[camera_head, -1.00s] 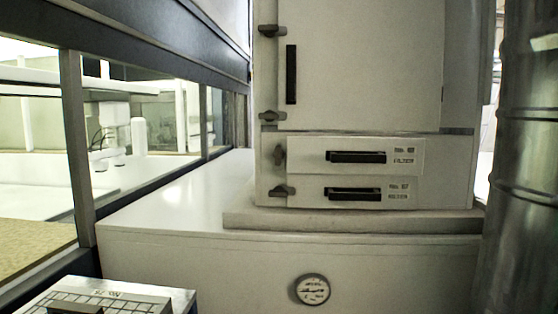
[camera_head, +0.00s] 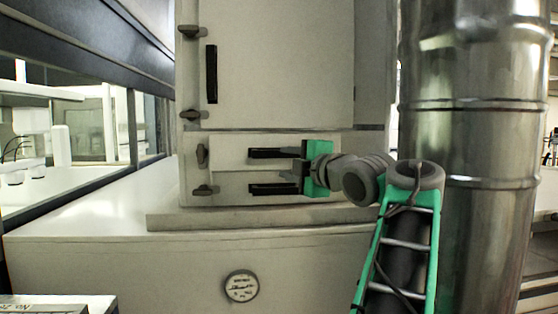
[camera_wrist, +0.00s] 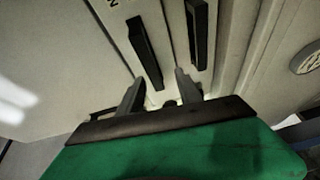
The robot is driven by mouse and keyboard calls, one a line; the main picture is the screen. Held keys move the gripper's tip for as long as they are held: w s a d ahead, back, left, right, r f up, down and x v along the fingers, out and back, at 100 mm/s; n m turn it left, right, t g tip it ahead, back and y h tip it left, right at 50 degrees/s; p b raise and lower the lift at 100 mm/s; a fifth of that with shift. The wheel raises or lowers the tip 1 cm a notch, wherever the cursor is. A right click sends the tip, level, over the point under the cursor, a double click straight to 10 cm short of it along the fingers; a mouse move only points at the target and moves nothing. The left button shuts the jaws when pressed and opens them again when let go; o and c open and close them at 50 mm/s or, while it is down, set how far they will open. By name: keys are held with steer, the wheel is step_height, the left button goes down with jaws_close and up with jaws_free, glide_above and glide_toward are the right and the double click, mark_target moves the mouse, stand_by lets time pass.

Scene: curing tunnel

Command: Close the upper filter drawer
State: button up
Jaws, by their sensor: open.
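The upper filter drawer (camera_head: 230,152) is a pale panel low on the cabinet, with a black bar handle (camera_head: 268,153). Its face seems to stand slightly proud of the cabinet front. The lower drawer's handle (camera_head: 268,189) is just below. My gripper (camera_head: 293,169) is open and empty, in front of the drawers' right part, hiding their labels. In the wrist view, its two fingers (camera_wrist: 158,92) point toward the drawer fronts. There the upper handle (camera_wrist: 145,52) is at left and the lower handle (camera_wrist: 197,33) is right of it. Contact cannot be told.
A larger cabinet door (camera_head: 275,65) is above the drawers. Dark latches (camera_head: 203,156) line the cabinet's left edge. A thick metal duct (camera_head: 475,150) stands close on the right. The white base with a round gauge (camera_head: 241,286) is below. The ledge at left (camera_head: 110,210) is clear.

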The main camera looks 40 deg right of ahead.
mark_target(280, 154)
steer(key=shift+n, duration=0.5)
steer(key=w+p, duration=0.1)
steer(key=w, duration=0.1)
steer(key=w+d+r, duration=0.1)
steer(key=w, duration=0.1)
steer(key=w+d+p, duration=0.1)
steer(key=w, duration=0.1)
steer(key=shift+w+d+r+p, duration=0.15)
steer(key=shift+w+p, duration=0.05)
steer(key=shift+p, duration=0.15)
jaws_close()
stand_by(0.7)
